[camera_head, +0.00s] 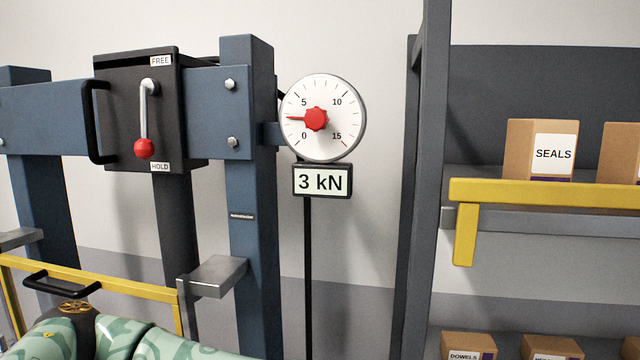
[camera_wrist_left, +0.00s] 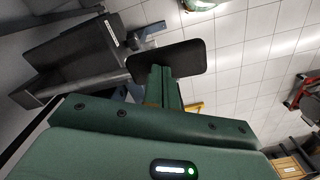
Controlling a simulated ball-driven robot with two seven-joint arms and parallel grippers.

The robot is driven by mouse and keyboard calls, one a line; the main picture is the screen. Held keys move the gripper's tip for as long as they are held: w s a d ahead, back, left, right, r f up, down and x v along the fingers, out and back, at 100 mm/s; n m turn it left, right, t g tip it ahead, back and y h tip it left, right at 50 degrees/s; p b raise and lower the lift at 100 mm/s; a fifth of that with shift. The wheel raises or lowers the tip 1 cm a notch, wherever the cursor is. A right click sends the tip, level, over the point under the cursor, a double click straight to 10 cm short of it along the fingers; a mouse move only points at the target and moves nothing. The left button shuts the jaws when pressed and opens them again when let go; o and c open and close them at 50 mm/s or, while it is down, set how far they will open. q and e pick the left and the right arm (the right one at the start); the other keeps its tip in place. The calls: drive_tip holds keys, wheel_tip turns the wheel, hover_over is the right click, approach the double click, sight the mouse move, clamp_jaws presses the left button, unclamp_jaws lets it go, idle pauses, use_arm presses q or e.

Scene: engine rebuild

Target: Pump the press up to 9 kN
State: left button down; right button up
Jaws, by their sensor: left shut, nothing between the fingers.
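The press (camera_head: 253,110) is a blue steel frame with a black box (camera_head: 122,125) on its crossbeam. The box's red-knobbed lever (camera_head: 145,148) hangs down toward HOLD, with FREE marked above. The round gauge (camera_head: 335,138) has its red needle near 3, and the display (camera_head: 321,181) below reads 3 kN. I cannot make out a pump handle. My left gripper (camera_wrist_left: 164,85) shows in the left wrist view, its green fingers shut and empty with a dark pad at the tip. My camouflage arm crosses the lower left of the head view. My right gripper is out of view.
A yellow-edged shelf (camera_head: 545,194) at right holds a SEALS box (camera_head: 541,150); more boxes (camera_head: 470,345) sit lower. A grey post (camera_head: 424,170) stands between shelf and press. A yellow rail (camera_head: 95,280) and grey bracket (camera_head: 213,276) are at lower left.

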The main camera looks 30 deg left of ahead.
use_arm(q)
drive_tip(key=shift+f, duration=0.1)
idle(0.5)
drive_tip(key=shift+f+b, duration=0.8)
drive_tip(key=shift+f, duration=0.35)
idle(0.4)
drive_tip(key=shift+f+b, duration=0.75)
drive_tip(key=shift+f, duration=0.25)
idle(0.5)
drive_tip(key=shift+s+f+b, duration=0.1)
drive_tip(key=shift+f+b, duration=0.65)
drive_tip(key=shift+f, duration=0.35)
idle(0.4)
drive_tip(key=shift+f+b, duration=0.7)
drive_tip(key=shift+f, duration=0.55)
idle(0.3)
